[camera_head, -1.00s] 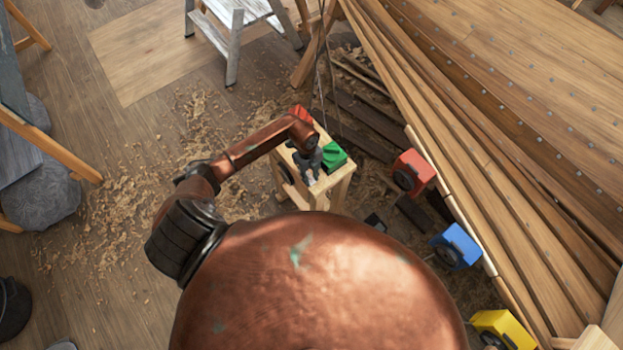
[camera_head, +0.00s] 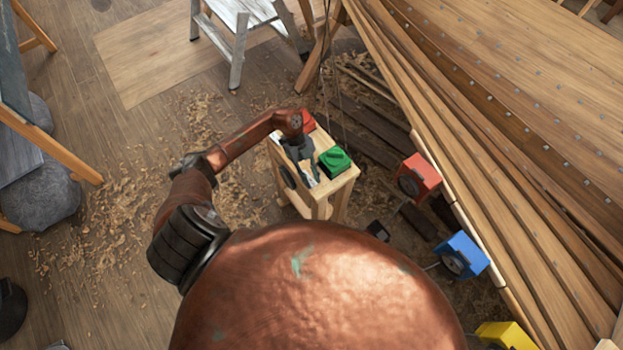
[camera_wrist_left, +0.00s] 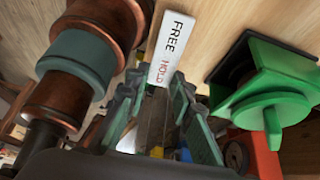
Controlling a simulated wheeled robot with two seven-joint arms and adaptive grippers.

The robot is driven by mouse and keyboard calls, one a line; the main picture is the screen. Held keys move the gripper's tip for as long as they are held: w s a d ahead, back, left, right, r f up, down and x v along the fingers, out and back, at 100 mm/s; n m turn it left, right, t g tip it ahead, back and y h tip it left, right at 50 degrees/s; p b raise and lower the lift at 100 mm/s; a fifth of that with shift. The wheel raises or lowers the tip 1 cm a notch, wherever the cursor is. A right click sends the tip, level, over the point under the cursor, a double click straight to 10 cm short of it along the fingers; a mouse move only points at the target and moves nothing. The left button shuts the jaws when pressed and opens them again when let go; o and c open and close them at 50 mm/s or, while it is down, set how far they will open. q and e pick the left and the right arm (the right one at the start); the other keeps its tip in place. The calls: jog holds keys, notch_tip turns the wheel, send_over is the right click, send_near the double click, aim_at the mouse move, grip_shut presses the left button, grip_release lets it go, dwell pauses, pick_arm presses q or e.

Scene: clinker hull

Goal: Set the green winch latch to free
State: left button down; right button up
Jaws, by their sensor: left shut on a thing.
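The green winch block (camera_head: 334,162) sits on top of a wooden stand (camera_head: 343,183). In the left wrist view the green winch part (camera_wrist_left: 268,92) is at the right, with a black base behind it. A white plate reading FREE and HOLD (camera_wrist_left: 171,45) lies just beyond my fingertips. My left gripper (camera_head: 306,170) is over the stand top, left of the green block and apart from it. In the left wrist view its two dark green fingers (camera_wrist_left: 158,105) point at the plate. They are shut on the latch, which is mostly hidden between them. My right gripper is out of view.
Red (camera_head: 420,174), blue (camera_head: 464,252) and yellow (camera_head: 506,335) winch-like blocks line the planked hull (camera_head: 480,120) at the right. A grey stepladder (camera_head: 238,45) stands at the back. Shavings cover the floor left.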

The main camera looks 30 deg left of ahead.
pick_arm(q)
jog(key=c, duration=1.7)
grip_release()
jog(key=v, duration=1.2)
